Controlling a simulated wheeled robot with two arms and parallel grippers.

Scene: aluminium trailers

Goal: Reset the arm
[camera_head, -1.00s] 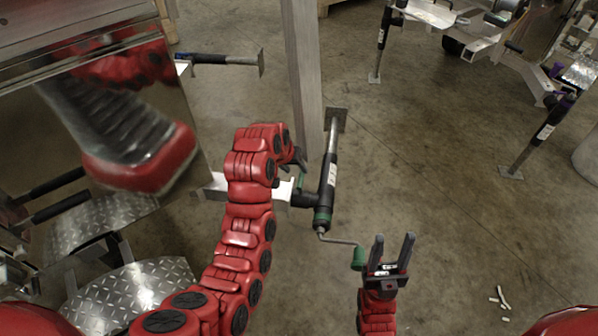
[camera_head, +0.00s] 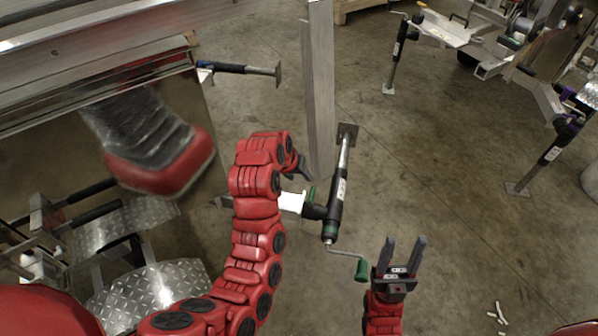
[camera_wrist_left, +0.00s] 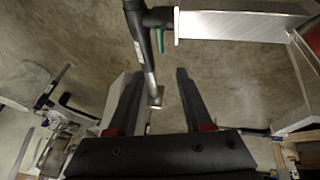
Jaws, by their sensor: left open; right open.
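My left arm (camera_head: 257,205) is red and segmented and rises from the lower left, bending over at the top. Its gripper (camera_head: 300,168) is dark and partly hidden by the wrist in the head view. In the left wrist view this gripper (camera_wrist_left: 158,73) is open, with nothing held between its fingers. A black jack (camera_head: 337,195) with a crank and green handle (camera_head: 361,270) stands just right of it. The jack also shows beyond the fingers in the left wrist view (camera_wrist_left: 141,38). My right gripper (camera_head: 404,240) is open and empty, pointing up, right of the green handle.
A metal post (camera_head: 319,90) stands behind the jack. A shiny trailer side (camera_head: 100,70) and tread-plate steps (camera_head: 150,288) fill the left. Another trailer with jack legs (camera_head: 545,160) stands at the upper right. White scraps (camera_head: 497,313) lie on otherwise open concrete at the right.

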